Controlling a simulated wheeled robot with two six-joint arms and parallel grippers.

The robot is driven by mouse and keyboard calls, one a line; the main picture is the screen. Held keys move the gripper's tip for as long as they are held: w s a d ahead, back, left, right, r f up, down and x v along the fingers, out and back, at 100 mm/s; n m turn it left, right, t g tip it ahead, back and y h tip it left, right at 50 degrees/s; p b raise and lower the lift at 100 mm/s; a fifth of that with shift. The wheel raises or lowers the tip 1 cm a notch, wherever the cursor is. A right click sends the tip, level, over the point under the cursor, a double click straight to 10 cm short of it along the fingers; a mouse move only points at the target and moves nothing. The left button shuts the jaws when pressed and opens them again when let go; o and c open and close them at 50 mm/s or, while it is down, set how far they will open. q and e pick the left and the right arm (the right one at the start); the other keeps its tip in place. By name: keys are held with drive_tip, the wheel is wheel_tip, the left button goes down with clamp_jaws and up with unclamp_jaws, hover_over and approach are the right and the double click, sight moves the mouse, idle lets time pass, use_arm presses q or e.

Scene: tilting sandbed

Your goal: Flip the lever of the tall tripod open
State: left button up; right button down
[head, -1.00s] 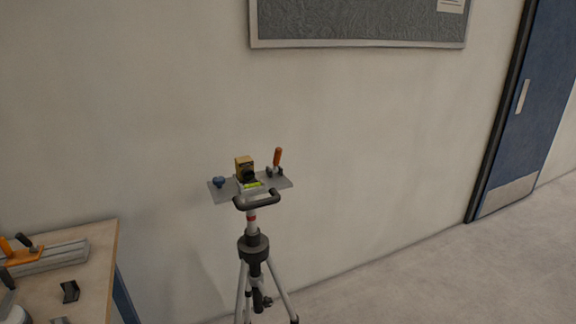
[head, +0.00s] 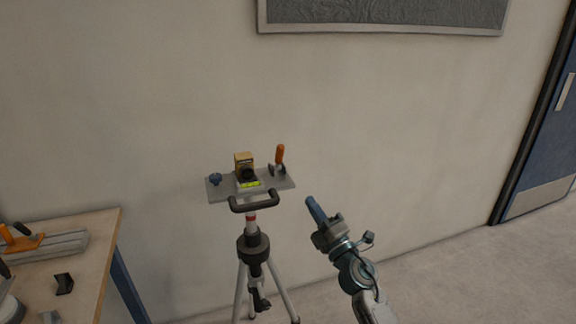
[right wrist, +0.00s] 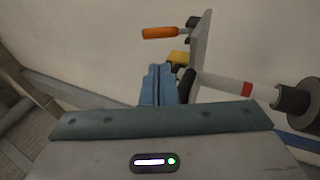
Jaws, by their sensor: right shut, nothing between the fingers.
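The tall tripod (head: 254,246) stands near the wall, with a grey plate (head: 220,191) on top. An orange-handled lever (head: 280,154) stands upright at the plate's right end. In the right wrist view the lever's orange handle (right wrist: 160,32) lies at the upper middle, beyond my fingers. My right gripper (head: 312,205) is shut and empty, to the right of the plate and below the lever, apart from both. Its blue fingers also show together in the right wrist view (right wrist: 158,84). My left gripper is not in view.
The plate also bears a yellow box-shaped device (head: 243,160), a blue knob (head: 215,179) and a black handle (head: 254,204) at its front. A wooden table (head: 95,240) with tools stands at left. A blue door (head: 545,150) is at far right. The floor right of the tripod is clear.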

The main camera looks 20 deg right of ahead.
drive_tip(key=shift+w, duration=0.1)
drive_tip(key=p, duration=0.3)
approach(281, 157)
drive_tip(key=x, duration=0.5)
drive_tip(key=shift+w, duration=0.35)
drive_tip(key=shift+w+a+r, duration=0.1)
drive_tip(key=shift+w+r, duration=0.2)
drive_tip(key=shift+w, duration=0.3)
